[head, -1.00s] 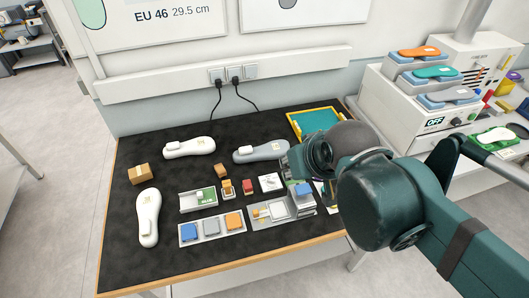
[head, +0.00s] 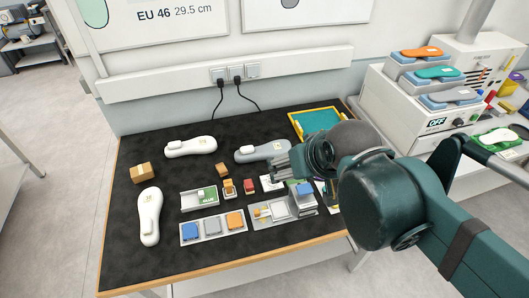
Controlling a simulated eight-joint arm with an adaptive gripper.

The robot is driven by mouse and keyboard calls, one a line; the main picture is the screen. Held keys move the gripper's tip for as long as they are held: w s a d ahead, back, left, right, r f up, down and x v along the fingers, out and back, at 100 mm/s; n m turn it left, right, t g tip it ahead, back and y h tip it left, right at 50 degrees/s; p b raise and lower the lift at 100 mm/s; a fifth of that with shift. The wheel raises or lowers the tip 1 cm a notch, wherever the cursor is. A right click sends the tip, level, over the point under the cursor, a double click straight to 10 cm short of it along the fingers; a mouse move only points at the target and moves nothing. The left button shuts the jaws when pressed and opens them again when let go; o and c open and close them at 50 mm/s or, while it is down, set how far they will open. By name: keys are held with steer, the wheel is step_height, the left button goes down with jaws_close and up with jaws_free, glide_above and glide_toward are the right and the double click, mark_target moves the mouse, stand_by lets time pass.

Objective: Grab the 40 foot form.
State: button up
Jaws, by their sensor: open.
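Three foot forms lie on the black-topped table: a white one (head: 190,147) at the back left, a white one (head: 149,218) at the front left, and a grey one (head: 258,152) at the back middle. Each seems to carry a small label, too small to read, so I cannot tell which is the 40. My gripper (head: 277,171) is open and empty, just in front of the grey form's right part. My wrist hides part of the table's right side.
A yellow-rimmed tray with a teal inside (head: 315,120) stands at the back right. Small boxes, a glue holder (head: 199,199) and a tray of coloured blocks (head: 212,229) fill the middle and front. A machine with coloured insoles (head: 435,95) stands on the right.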

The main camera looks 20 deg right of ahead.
steer(key=shift+w, duration=0.15)
steer(key=m+g+h+b, duration=0.35)
steer(key=m+g, duration=0.35)
steer(key=m, duration=1.1)
glide_above(264, 148)
steer(key=a, duration=0.3)
steer(key=shift+h, duration=0.45)
steer(key=f, duration=2.2)
steer(key=shift+s+d+f+p, duration=0.1)
steer(key=shift+s+d+p, duration=0.05)
steer(key=shift+s+p, duration=0.15)
steer(key=shift+w+f, duration=0.25)
steer(key=shift+f, duration=0.4)
steer(key=shift+f, duration=0.1)
steer(key=shift+x, duration=1.15)
